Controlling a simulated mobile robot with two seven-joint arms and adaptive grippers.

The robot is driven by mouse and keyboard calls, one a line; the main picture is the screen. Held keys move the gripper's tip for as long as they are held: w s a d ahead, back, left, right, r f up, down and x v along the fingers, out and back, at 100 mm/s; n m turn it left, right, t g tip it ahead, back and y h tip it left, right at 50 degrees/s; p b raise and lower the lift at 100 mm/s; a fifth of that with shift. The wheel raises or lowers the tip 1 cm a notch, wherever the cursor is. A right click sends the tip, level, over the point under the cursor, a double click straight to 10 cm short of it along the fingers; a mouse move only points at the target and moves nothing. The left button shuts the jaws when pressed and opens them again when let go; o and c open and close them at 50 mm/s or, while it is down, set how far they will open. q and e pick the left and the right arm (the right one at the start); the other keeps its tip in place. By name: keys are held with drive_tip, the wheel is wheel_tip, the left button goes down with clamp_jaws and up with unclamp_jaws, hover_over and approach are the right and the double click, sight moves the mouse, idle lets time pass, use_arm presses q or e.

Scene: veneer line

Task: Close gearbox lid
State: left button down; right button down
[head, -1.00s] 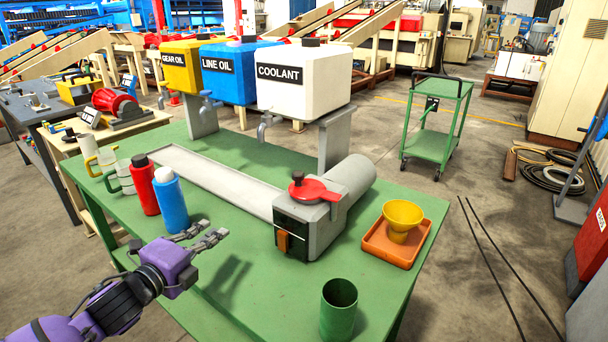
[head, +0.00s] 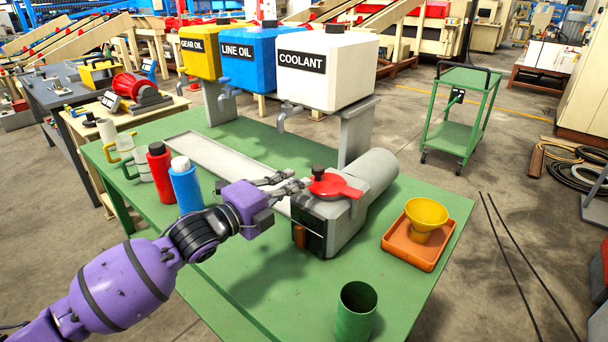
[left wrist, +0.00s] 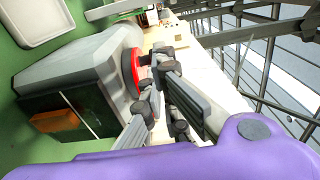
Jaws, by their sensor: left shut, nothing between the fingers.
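The grey gearbox (head: 345,222) stands on the green table, with a dark front window and an orange block on its front. Its red lid (head: 345,187), with a black knob (head: 318,170), is on top of the housing; I cannot tell whether it is fully seated. My left gripper (head: 298,184) is shut and empty, its fingertips just left of the lid. In the left wrist view the fingers (left wrist: 158,80) overlap the edge of the red lid (left wrist: 131,72); contact is unclear. My right gripper is not in view.
A yellow funnel (head: 426,215) sits in an orange tray (head: 412,250) to the right. A green cup (head: 356,312) stands in front. Red (head: 160,172) and blue (head: 186,188) bottles stand left of my arm. The coolant tank (head: 327,68) is behind.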

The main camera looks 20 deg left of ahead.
sight(314, 170)
use_arm(q)
drive_tip(key=x, duration=0.4)
drive_tip(key=shift+w+a+r+p, duration=0.15)
drive_tip(key=shift+w+p, duration=0.3)
drive_tip(key=shift+w, duration=0.6)
drive_tip(key=shift+s, duration=0.1)
